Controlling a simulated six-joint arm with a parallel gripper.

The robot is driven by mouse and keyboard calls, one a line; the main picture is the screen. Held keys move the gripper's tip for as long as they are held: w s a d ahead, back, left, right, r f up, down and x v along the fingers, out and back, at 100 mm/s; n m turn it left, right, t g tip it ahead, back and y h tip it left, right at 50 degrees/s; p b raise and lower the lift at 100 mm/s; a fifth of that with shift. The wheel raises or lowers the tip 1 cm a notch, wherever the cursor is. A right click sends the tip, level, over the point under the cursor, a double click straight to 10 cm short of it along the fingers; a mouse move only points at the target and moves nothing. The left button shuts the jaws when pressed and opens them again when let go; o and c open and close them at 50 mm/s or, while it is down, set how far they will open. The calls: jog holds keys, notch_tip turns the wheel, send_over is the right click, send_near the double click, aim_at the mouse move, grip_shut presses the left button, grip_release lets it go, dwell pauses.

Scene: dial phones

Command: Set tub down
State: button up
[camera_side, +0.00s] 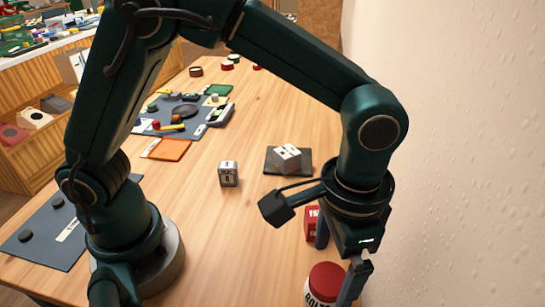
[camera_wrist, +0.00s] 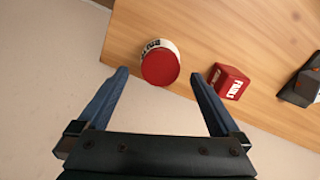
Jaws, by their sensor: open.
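A white tub with a red lid (camera_side: 326,280) stands upright on the wooden table, near its edge by the wall. In the wrist view the tub (camera_wrist: 160,66) shows its red lid and part of a dark-lettered white label. My gripper (camera_side: 340,256) is open at the tub. In the wrist view the fingertips of my gripper (camera_wrist: 160,75) are spread wide, with the tub between and just beyond them. A gap shows on each side of the tub. In the side view a finger hides part of the tub's right side.
A red lettered box (camera_wrist: 228,81) stands close to the tub, partly hidden behind my gripper in the side view (camera_side: 311,224). A grey-white block (camera_side: 287,157) sits on a dark plate (camera_side: 304,167). A small metallic cube (camera_side: 228,173) stands left. A wall (camera_side: 450,130) borders the right.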

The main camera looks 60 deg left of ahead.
aim_at(329, 278)
jog(key=shift+f, duration=2.1)
jog(key=c, duration=1.6)
jog(key=shift+r, duration=0.15)
